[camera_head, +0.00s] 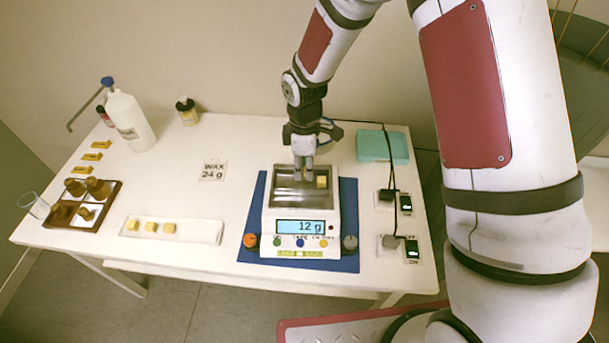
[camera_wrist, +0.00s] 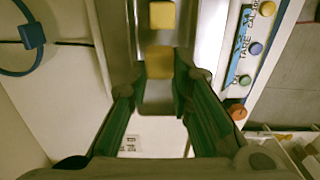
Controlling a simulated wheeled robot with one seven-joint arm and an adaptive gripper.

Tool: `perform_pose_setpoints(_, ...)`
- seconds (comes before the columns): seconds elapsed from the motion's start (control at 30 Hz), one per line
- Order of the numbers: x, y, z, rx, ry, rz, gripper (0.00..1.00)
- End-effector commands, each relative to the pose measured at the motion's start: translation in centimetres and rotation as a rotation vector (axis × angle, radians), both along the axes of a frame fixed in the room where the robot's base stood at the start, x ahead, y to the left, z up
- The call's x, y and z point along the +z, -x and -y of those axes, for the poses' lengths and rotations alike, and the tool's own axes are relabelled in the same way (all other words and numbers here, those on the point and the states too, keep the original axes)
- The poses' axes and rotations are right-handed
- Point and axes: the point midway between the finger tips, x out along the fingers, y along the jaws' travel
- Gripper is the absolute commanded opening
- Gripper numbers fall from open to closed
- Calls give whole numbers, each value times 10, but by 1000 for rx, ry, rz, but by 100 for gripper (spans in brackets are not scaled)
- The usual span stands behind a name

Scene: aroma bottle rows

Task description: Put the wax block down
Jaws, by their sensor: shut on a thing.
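My gripper (camera_head: 304,176) is over the steel pan of the white scale (camera_head: 300,225). In the wrist view its green fingers (camera_wrist: 157,82) are closed around a yellow wax block (camera_wrist: 160,62) at their tips. I cannot tell whether this block touches the pan. In the head view the fingers mostly hide it. A second yellow block (camera_head: 321,182) sits on the pan just right of the fingers; it also shows in the wrist view (camera_wrist: 162,15), apart from the held one. The scale's display (camera_head: 299,227) reads 12 g.
A white tray (camera_head: 207,232) with several yellow blocks lies left of the scale's blue mat (camera_head: 349,208). A card (camera_head: 213,170) reads WAX 24 g. A brown rack (camera_head: 104,207), a white bottle (camera_head: 130,123) and a teal box (camera_head: 382,146) stand around.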

Motion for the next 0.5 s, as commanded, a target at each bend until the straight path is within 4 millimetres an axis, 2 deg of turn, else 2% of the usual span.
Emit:
perform_pose_setpoints(0.1,-21,4,0,1,2,-8,9)
perform_pose_setpoints(0.2,-31,3,0,1,1,-5,9)
perform_pose_setpoints(0.5,-34,2,0,0,1,-3,9)
